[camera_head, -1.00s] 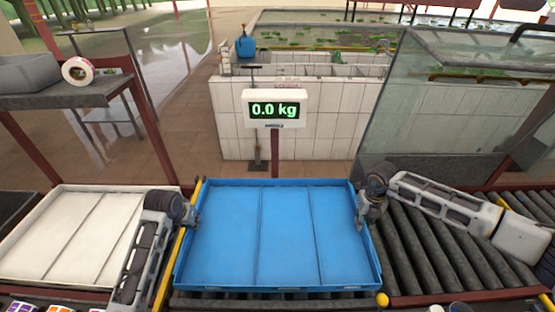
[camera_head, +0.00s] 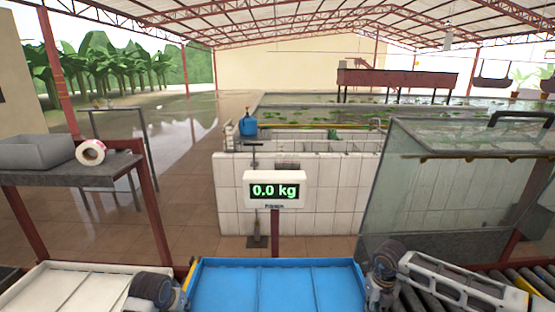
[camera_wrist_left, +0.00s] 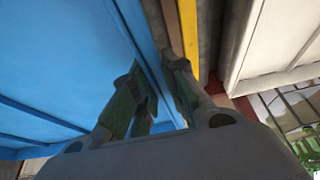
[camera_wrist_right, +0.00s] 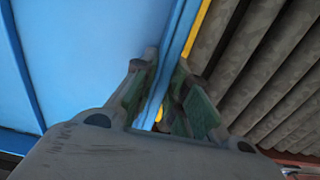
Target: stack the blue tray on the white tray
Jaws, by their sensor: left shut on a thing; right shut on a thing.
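The blue tray (camera_head: 278,290) lies at the bottom middle of the head view, its near part cut off by the frame. The white tray (camera_head: 62,290) is to its left, past a yellow rail. My left gripper (camera_head: 184,297) is at the blue tray's left side; in the left wrist view its fingers (camera_wrist_left: 160,95) straddle the blue tray's wall (camera_wrist_left: 150,50). My right gripper (camera_head: 372,290) is at the right side; in the right wrist view its fingers (camera_wrist_right: 165,95) are shut on the blue wall (camera_wrist_right: 172,55). Both trays look empty where visible.
A scale display (camera_head: 275,190) reading 0.0 kg stands behind the blue tray. Rollers (camera_wrist_right: 255,60) run to the right of it. A side table (camera_head: 70,170) with a grey bin and tape roll is at left, a glass tank (camera_head: 460,190) at right.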

